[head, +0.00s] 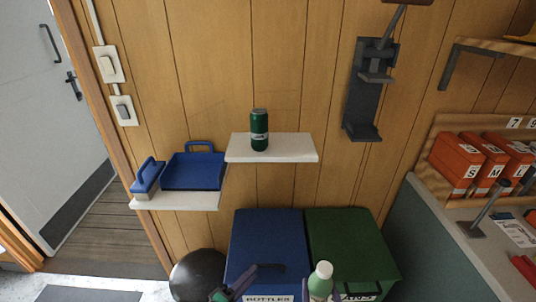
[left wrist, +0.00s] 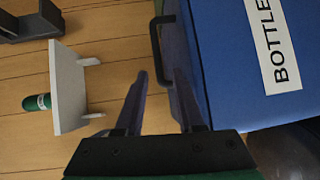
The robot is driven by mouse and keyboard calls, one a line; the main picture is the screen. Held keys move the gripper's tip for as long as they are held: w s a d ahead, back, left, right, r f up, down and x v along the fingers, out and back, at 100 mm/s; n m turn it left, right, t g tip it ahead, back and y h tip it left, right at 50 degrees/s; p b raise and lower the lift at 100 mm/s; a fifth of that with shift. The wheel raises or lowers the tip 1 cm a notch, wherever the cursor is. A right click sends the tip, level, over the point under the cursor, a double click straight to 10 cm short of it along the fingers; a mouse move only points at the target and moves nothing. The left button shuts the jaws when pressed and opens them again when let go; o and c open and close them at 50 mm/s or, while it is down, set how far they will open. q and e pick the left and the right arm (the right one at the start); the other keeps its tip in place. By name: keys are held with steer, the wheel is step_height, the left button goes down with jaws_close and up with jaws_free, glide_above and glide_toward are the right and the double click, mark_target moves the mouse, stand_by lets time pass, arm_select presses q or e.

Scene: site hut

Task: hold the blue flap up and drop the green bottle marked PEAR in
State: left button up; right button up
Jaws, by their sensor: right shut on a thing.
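The blue flap (head: 266,235) lies closed on top of the bin labelled BOTTLES, with a black handle (head: 270,267) at its front edge. In the left wrist view the handle (left wrist: 156,45) is just beyond the fingertips of my left gripper (left wrist: 155,74). My left gripper also shows in the head view (head: 241,282); its fingers are apart and empty. My right gripper (head: 319,292) is shut on a green bottle with a pale cap (head: 321,276), upright in front of the bins. Its marking is not readable, and its lower part is out of view.
A green bin (head: 350,245) with a partly hidden label stands right of the blue one. A dark green container (head: 259,130) stands on a white shelf (head: 290,150). A round black object (head: 198,275) is left of the bins.

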mark_target(259, 265)
arm_select(q)
steer(key=shift+x, duration=2.3)
jaws_close()
